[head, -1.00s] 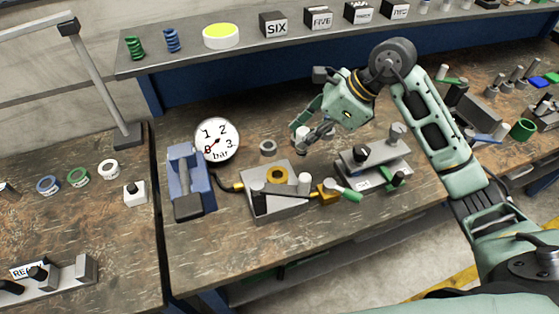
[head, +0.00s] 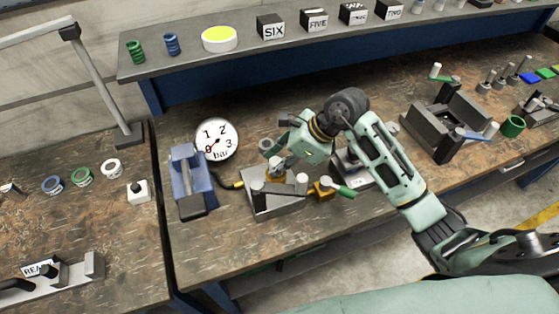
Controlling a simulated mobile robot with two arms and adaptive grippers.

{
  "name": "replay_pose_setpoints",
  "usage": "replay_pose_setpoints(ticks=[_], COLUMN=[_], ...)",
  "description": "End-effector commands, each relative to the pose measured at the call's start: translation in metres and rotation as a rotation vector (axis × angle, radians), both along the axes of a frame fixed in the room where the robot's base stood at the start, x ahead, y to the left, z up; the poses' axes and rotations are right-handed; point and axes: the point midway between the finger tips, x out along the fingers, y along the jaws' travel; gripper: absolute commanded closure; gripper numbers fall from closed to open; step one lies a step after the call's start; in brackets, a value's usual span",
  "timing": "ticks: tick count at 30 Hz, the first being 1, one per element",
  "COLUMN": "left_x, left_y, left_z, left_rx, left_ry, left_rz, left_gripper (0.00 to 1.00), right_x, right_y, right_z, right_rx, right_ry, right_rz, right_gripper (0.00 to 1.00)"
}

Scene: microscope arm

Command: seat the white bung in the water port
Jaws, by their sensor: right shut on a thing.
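My right gripper (head: 275,160) is low over the grey metal block (head: 278,203) on the bench, its fingers pointing down and left. It is shut on a small pale piece (head: 276,164), which looks like the white bung. The piece is at the place of the block's gold ring, which the gripper and the piece now mostly cover. I cannot tell whether the piece is in the ring's hole or just above it. My left gripper is not in view.
A round pressure gauge (head: 217,140) and a blue pump (head: 190,182) stand left of the block. A brass valve with a green handle (head: 340,191) is on its right. A dark vise-like fixture (head: 445,125) stands farther right. The bench front is clear.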

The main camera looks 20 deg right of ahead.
Motion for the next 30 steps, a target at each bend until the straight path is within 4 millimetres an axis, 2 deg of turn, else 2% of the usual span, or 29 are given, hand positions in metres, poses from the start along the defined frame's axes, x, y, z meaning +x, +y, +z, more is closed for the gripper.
replay_pose_setpoints(ticks=[2,3,9,21,26,30], left_x=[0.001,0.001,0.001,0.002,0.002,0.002], left_y=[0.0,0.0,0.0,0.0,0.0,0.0], left_z=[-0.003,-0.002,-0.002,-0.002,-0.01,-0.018], left_rx=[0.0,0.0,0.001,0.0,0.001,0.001], left_ry=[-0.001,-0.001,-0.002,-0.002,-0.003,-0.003], left_rz=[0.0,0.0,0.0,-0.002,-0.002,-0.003], left_gripper=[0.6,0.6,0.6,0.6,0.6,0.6], right_x=[0.0,0.0,0.0,0.0,-0.007,-0.015], right_y=[0.0,0.0,0.0,-0.003,-0.017,-0.032], right_z=[-0.003,-0.002,-0.001,0.004,0.025,0.052], right_rx=[-0.001,0.0,0.0,0.0,-0.004,-0.005], right_ry=[-0.001,0.0,0.0,-0.002,-0.006,-0.006], right_rz=[0.0,0.0,0.0,0.0,0.0,-0.001], right_gripper=[1.0,0.75,0.59,0.59,0.59,0.59])
